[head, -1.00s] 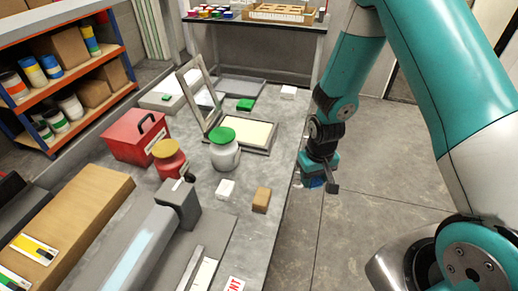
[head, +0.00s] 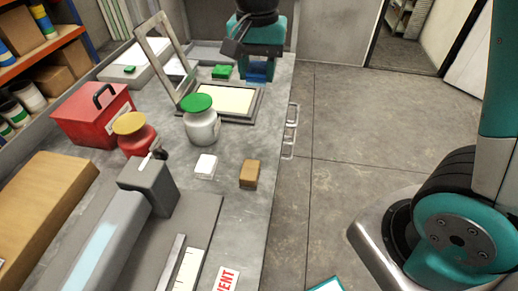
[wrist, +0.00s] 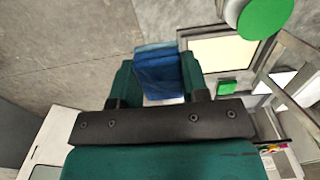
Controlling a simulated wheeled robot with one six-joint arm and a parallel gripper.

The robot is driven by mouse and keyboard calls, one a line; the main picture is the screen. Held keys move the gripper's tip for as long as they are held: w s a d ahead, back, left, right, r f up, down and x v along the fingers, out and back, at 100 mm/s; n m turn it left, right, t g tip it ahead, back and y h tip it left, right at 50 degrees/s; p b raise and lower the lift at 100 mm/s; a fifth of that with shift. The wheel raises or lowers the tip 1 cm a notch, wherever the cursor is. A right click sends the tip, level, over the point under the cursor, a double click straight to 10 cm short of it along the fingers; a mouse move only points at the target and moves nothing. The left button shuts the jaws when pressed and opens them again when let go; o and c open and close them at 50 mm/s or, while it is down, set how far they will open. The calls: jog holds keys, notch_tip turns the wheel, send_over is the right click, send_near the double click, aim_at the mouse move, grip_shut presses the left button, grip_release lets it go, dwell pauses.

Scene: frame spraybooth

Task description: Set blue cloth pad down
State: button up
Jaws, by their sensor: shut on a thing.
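My gripper (head: 258,66) is at the far right corner of the grey workbench (head: 228,240), pointing down. It is shut on the blue cloth pad (head: 257,76), which shows below the fingers. In the wrist view the folded blue pad (wrist: 157,70) sits between the two green fingers of my gripper (wrist: 156,80). A pale patch shows just behind the pad there. I cannot tell whether the pad touches the bench.
A tray with a cream panel (head: 228,103) and a green pad (head: 221,72) lie left of my gripper. Nearer stand a green-lidded jar (head: 201,125), a white block (head: 205,166) and a brown block (head: 249,174). Metal handles (head: 291,130) stick out from the bench's right side.

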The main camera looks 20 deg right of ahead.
aim_at(258, 148)
notch_tip(258, 148, down, 20)
jog(key=shift+s+r+p, duration=0.1)
jog(key=shift+r+p, duration=0.15)
jog(key=shift+p, duration=0.15)
jog(key=shift+f, duration=0.2)
jog(key=o, duration=0.9)
notch_tip(258, 148, up, 12)
jog(key=b, duration=0.1)
jog(key=s+a+r+n+y, duration=0.2)
jog(key=s+r+n, duration=0.3)
jog(key=s, duration=0.5)
jog(key=s+a+r+n+y, duration=0.2)
jog(key=s+r+n, duration=0.3)
jog(key=s+n, duration=0.4)
jog(key=shift+s+r, duration=0.25)
jog(key=shift+s, duration=0.2)
jog(key=shift+a, duration=0.1)
